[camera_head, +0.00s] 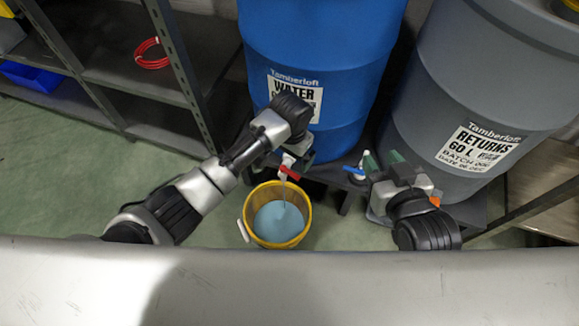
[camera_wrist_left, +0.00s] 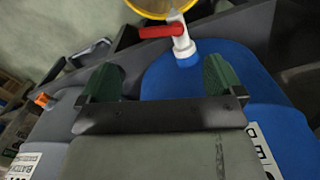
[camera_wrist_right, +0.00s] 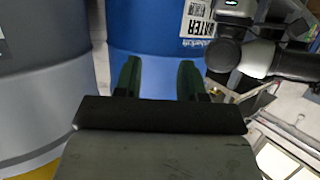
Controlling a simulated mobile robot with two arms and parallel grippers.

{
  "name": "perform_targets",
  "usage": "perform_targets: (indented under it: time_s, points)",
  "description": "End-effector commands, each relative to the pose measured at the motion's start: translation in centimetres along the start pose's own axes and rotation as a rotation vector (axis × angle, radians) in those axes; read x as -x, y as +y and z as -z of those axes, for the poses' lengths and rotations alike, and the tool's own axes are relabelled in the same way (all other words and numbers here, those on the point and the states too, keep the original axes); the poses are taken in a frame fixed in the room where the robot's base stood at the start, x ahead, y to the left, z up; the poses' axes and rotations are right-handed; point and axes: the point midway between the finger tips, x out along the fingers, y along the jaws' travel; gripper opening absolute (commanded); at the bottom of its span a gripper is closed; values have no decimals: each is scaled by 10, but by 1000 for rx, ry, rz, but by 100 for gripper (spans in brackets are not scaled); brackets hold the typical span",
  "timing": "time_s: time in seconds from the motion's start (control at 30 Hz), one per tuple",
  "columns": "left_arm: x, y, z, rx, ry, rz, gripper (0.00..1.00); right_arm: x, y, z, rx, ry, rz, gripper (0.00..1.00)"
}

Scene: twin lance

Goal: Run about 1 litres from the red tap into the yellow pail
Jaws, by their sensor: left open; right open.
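The yellow pail (camera_head: 306,222) stands on the floor under the red tap (camera_head: 289,173), with pale blue liquid inside. A thin pale streak runs from the tap's spout down toward the pail. The red tap handle (camera_wrist_left: 160,31) also shows in the left wrist view, on a white body at the blue drum, with part of the pail (camera_wrist_left: 158,8) behind. My left gripper (camera_wrist_left: 160,78) is open and empty, close to the tap but apart from it; its fingertips are largely hidden in the head view.
The blue water drum (camera_head: 320,40) and the grey returns drum (camera_head: 450,90) stand on a dark stand (camera_head: 335,172). A shelf unit (camera_head: 120,75) with a red hose coil (camera_head: 151,54) is at left. Green floor (camera_head: 60,200) is clear left of the pail.

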Motion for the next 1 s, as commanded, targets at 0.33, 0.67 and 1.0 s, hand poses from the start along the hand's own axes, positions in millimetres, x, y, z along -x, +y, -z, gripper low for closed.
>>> perform_targets:
  time_s: [0.33,0.67,1.0]
  points:
    - [-40,0,-1,0,-1,0,96,-1,-9,48,-5,392,23,40]
    - [-71,0,0,1,0,0,96,19,-16,87,-16,755,44,40]
    - [-87,0,0,0,1,0,96,40,-19,106,-26,971,55,40]
